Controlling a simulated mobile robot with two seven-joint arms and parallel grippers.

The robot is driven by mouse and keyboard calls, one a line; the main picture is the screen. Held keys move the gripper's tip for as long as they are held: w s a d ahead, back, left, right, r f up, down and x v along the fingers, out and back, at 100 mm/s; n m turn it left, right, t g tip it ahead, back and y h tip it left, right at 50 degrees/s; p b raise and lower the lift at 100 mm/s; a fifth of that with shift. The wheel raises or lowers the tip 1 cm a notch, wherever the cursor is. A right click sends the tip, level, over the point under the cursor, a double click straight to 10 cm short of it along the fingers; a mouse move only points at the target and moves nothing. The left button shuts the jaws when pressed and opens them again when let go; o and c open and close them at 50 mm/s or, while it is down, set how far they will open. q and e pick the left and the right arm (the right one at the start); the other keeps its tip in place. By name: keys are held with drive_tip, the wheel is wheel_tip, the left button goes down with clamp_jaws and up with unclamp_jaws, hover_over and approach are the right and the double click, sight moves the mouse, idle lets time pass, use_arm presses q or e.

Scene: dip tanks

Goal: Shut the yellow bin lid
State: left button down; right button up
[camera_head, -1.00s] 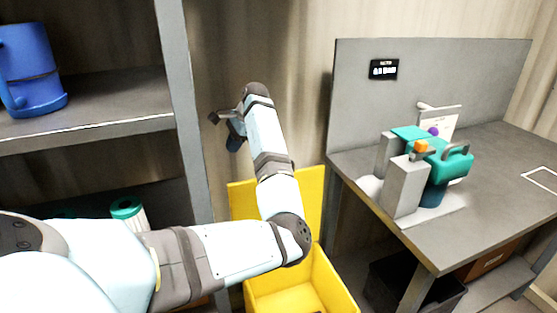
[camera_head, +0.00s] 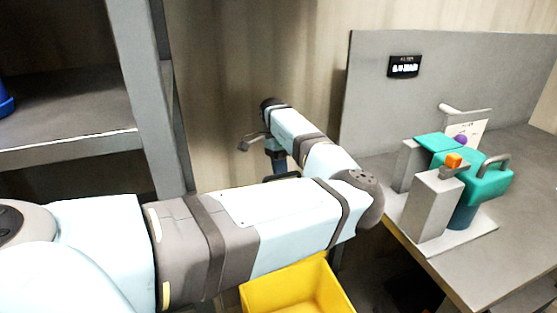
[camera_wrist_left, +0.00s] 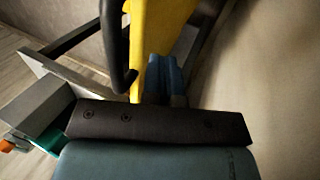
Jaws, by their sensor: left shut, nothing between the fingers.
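The yellow bin (camera_head: 300,287) stands on the floor below my left arm, and its open top shows in the head view. Its lid is hidden behind my arm there. In the left wrist view a yellow panel (camera_wrist_left: 157,40), which looks like the raised lid, runs up from the fingers. My left gripper (camera_head: 281,176) is shut and empty, near the back wall behind the bin. Its blue fingers (camera_wrist_left: 163,76) are right beside the panel in the wrist view; I cannot tell whether they touch. My right gripper is not in view.
A grey shelf unit (camera_head: 150,100) stands at the left. A grey workbench (camera_head: 515,200) with a back panel (camera_head: 440,75) is at the right, bearing a teal container (camera_head: 487,182) beside grey blocks. The beige wall is close behind my gripper.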

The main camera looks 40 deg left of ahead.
use_arm(q)
drive_tip(key=shift+x, duration=2)
drive_tip(key=shift+a, duration=0.1)
